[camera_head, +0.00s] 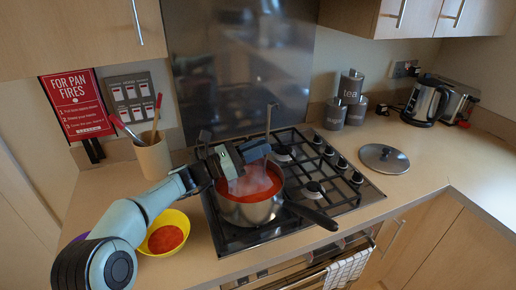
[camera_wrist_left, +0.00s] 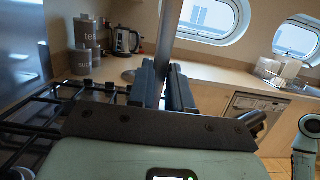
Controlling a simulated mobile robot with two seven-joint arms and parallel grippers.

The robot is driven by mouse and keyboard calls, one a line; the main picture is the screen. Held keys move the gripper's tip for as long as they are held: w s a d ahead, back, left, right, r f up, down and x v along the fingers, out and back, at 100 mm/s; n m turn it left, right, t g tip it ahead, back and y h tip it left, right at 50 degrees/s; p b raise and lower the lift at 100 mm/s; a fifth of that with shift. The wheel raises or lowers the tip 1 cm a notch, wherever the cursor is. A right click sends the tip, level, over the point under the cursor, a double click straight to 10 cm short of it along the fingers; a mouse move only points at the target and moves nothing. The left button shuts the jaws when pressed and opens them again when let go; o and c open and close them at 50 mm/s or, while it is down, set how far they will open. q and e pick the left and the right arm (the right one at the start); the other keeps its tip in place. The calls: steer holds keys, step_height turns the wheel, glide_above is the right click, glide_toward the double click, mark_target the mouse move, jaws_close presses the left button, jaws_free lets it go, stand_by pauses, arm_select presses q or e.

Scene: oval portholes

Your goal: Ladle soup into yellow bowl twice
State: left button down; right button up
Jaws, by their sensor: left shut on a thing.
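A steel pot (camera_head: 250,212) of red soup stands on the hob, steaming, its dark handle pointing front right. My left gripper (camera_head: 252,151) is above the pot's back rim, shut on the upright ladle (camera_head: 269,118). The ladle's handle also shows between the fingers in the left wrist view (camera_wrist_left: 168,38). The ladle's bowl is hidden by the gripper, pot and steam. A yellow bowl (camera_head: 181,219) sits on the counter left of the hob, partly behind my left arm, with red soup in it. My right gripper is not in view.
A utensil pot (camera_head: 153,158) stands behind the yellow bowl. A purple edge (camera_head: 80,238) shows behind my arm. A lid (camera_head: 384,158) lies right of the hob. Canisters (camera_head: 351,88) and a kettle (camera_head: 426,102) stand at the back. The right counter is mostly clear.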

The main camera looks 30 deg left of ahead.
mark_target(267, 121)
arm_select(q)
steer(key=shift+r, duration=0.1)
step_height(267, 121, up, 7)
steer(key=p, duration=0.5)
step_height(267, 121, up, 5)
steer(key=p, duration=0.3)
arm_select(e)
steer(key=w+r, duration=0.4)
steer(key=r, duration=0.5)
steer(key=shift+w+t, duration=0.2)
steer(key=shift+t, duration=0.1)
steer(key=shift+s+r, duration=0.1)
arm_select(q)
steer(key=s+a, duration=0.7)
steer(key=s, duration=0.3)
steer(key=s+a+b, duration=0.1)
steer(key=s+a, duration=0.6)
steer(key=s, duration=0.4)
steer(key=shift+s+b, duration=0.25)
steer(key=shift+b, duration=0.05)
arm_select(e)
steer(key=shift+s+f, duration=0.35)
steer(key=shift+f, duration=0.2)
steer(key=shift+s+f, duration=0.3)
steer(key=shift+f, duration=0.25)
